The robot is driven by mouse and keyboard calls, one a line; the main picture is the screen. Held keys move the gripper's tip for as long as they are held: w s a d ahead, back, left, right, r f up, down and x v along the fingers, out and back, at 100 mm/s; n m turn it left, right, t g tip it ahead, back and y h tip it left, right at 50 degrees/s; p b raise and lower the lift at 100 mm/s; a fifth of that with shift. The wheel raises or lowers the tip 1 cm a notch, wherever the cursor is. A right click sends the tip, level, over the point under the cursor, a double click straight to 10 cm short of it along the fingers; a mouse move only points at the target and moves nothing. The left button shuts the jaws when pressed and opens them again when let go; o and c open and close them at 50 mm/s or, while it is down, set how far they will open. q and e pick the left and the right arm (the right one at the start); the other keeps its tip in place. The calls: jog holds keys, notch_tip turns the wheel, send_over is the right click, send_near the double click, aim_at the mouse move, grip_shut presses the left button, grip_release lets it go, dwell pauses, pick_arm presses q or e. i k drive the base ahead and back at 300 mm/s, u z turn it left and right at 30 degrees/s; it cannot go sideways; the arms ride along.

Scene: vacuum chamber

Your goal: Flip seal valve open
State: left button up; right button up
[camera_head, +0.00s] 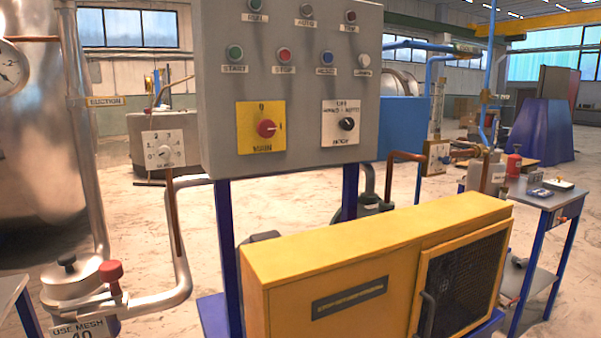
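No label that I can read names a seal valve, so I cannot tell which fitting it is. A brown-orange lever (173,215) hangs straight down below a white dial plate (163,149), beside the silver pipe, left of the control panel. A red knob (110,271) sits on the silver pipe fitting at the lower left. At the right, a brown-orange bent handle or pipe (404,156) stands near a small labelled plate (437,157) on blue pipework. Neither of my grippers is in view.
A grey control panel (225,100) with buttons and two rotary switches stands on blue posts above a yellow cabinet (330,270). A large metal tank (35,150) fills the left edge. A blue-legged table (535,195) with small items is at right. Pale floor lies open behind.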

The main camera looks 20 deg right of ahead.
aim_at(495, 130)
jog(key=z, duration=1.7)
